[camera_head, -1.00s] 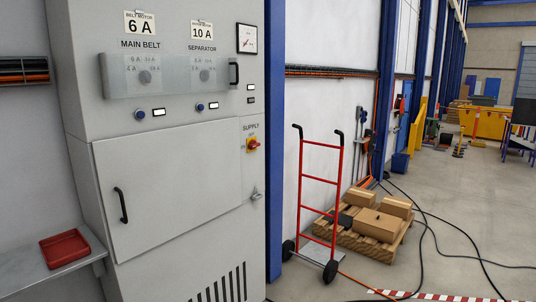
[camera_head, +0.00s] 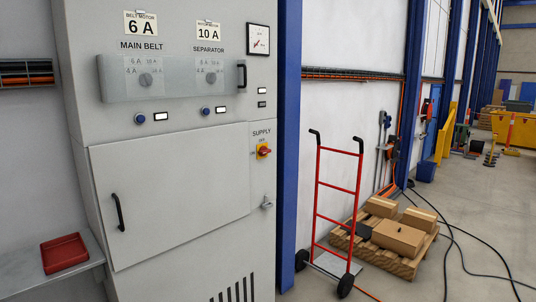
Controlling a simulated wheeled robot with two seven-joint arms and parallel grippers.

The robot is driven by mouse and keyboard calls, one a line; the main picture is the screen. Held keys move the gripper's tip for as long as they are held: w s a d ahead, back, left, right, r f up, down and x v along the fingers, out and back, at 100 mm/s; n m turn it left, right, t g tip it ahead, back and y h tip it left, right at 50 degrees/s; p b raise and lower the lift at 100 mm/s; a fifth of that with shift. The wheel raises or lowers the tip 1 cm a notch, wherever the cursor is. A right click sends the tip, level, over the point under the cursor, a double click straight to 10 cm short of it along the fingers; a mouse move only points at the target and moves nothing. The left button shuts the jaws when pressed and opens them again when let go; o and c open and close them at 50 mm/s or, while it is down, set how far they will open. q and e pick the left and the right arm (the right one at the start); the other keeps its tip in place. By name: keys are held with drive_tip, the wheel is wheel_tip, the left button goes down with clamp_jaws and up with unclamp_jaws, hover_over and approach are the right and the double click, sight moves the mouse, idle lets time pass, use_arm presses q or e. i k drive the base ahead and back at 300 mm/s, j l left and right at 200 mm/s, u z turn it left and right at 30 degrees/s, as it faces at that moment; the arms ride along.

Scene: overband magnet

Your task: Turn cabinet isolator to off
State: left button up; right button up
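The grey electrical cabinet (camera_head: 160,190) stands at the left, facing me. A small latch (camera_head: 266,203) is below the isolator. Neither of my grippers is in view.
A red tray (camera_head: 64,253) lies on a grey shelf left of the cabinet. A red hand truck (camera_head: 336,200) and a pallet (camera_head: 405,262) with cardboard boxes stand to the right. Black cables run over the floor there. A blue column (camera_head: 288,150) is beside the cabinet.

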sight(264, 150)
drive_tip(key=i+u, duration=0.1)
drive_tip(key=u, duration=0.3)
drive_tip(key=i+l+u, duration=0.1)
drive_tip(key=u, duration=0.25)
drive_tip(key=i+l+u, duration=0.25)
drive_tip(key=l, duration=0.35)
drive_tip(key=i+l+u, duration=0.1)
drive_tip(key=i+l, duration=0.15)
drive_tip(key=i+l+u, duration=0.1)
drive_tip(key=l, duration=0.3)
drive_tip(key=i+l+u, duration=0.15)
drive_tip(key=l, duration=0.15)
drive_tip(key=i+l+u, duration=0.1)
drive_tip(key=l, duration=0.25)
